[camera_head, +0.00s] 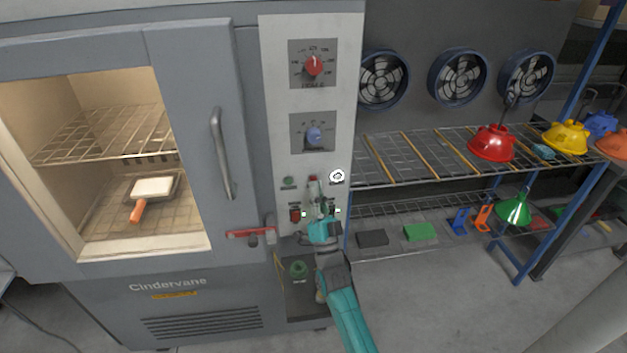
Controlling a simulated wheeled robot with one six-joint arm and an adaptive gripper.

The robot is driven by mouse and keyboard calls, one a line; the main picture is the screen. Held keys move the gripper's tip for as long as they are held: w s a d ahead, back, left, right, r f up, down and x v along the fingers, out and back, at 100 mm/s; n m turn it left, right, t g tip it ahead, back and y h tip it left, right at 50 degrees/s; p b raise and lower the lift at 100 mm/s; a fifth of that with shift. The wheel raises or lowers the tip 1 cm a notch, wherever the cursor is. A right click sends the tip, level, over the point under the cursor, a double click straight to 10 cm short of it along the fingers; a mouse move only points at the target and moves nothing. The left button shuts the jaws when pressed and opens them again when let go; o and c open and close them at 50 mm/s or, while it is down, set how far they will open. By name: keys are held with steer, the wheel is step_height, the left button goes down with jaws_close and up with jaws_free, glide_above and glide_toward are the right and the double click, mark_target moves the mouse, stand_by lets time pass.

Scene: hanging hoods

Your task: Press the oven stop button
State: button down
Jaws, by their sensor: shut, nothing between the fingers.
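The grey oven (190,120) fills the left side, with a pale control panel (275,110) on its right. A small green button (288,182), a small red piece (313,178) and a white round piece (337,176) sit in a row low on the panel. A red square piece (295,215) lies below the green button. The labels are too small to read, so I cannot tell which is the stop button. My gripper (317,192) is shut and empty in front of the lower panel, its tips just below the red piece. Contact cannot be told. My gripper hides part of the panel.
A red knob (314,65) and a blue knob (314,134) sit higher up. The door handle (221,155) and a red latch (250,233) stick out at left. A green round control (299,268) is below. A rack (400,180) with coloured hoods stands at right.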

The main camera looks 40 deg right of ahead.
steer(key=shift+s+a, duration=0.15)
steer(key=shift+s, duration=0.05)
steer(key=shift+s+a, duration=0.7)
steer(key=shift+s, duration=0.3)
steer(key=shift+s+a, duration=0.65)
steer(key=shift+s, duration=0.35)
steer(key=s+a+f+n+g+y, duration=0.3)
steer(key=s+a+f+n+y, duration=0.45)
steer(key=s+a+f, duration=0.7)
steer(key=s+a+r+n+g+y, duration=0.1)
steer(key=s+a+n+g+y, duration=0.1)
steer(key=s, duration=0.9)
steer(key=s+a+r+n+g+y, duration=0.1)
steer(key=s+a+n+g+y, duration=0.2)
steer(key=s, duration=0.9)
steer(key=a+g, duration=0.1)
steer(key=a, duration=0.2)
steer(key=shift+s+r, duration=0.25)
steer(key=shift+n, duration=0.25)
